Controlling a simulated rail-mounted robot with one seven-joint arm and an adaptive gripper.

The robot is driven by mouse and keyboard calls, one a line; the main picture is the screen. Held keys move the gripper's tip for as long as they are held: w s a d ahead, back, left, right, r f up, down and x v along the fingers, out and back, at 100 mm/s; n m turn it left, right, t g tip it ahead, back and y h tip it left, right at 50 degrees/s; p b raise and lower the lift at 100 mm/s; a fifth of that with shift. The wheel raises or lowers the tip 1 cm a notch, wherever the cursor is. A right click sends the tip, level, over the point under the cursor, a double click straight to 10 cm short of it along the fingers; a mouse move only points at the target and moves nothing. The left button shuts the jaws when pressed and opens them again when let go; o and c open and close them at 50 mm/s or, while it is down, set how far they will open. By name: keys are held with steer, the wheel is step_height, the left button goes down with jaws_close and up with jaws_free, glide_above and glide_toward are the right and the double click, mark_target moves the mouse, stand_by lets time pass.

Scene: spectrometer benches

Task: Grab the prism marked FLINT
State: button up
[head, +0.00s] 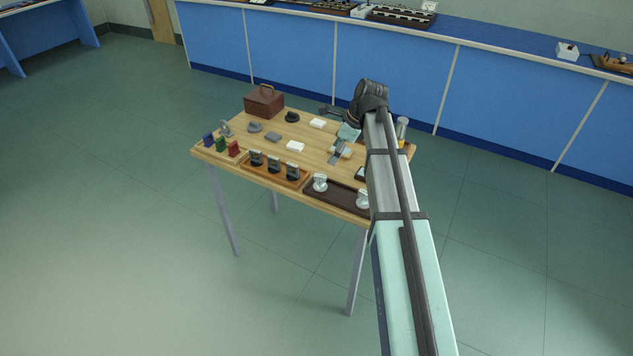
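No marking reading FLINT can be made out at this size, so I cannot tell which piece is that prism. Two pale, glassy pieces, a left one (320,182) and a right one (362,198), stand on a dark tray (338,197) at the table's front right. The right one is beside my arm in the picture. My gripper (337,157) hangs over the right half of the table, behind the dark tray, seemingly above a small pale block. Its fingers are too small to show whether they are open or shut.
The wooden table (220,157) also holds a wooden tray (249,169) with three dark mounts, small blue, green and red pieces, a brown case (264,101), white blocks (295,147) and grey pieces. My arm hides the table's right side. Blue benches (290,52) stand behind.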

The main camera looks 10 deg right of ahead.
mark_target(322, 176)
steer(key=p+x, duration=0.1)
steer(key=x, duration=0.7)
steer(key=shift+w+f, duration=0.1)
steer(key=shift+f, duration=0.2)
steer(key=shift+d+p+x, duration=0.2)
steer(key=shift+p+x, duration=0.9)
steer(key=shift+x, duration=1.5)
steer(key=c, duration=1.3)
